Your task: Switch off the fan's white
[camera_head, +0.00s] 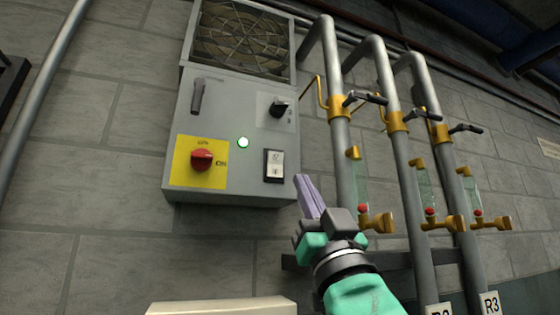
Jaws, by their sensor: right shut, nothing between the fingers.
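The fan unit (232,110) is a grey box on the block wall with a round grille (243,38) at its top. On its front, low on the right, is a white rocker switch (274,166) in a black frame. A red rotary knob (202,160) sits on a yellow plate to the left, and a green-lit lamp (243,142) shows between them. My right gripper (308,184) is shut and empty, just right of and below the box's lower right corner, apart from the switch. My left gripper is out of view.
Several grey vertical pipes (402,150) with yellow fittings, black-handled valves (365,98) and sight glasses stand right of the box, close to my right gripper. A small black knob (279,108) is above the switch. A pale box-like object (222,306) is at the bottom edge.

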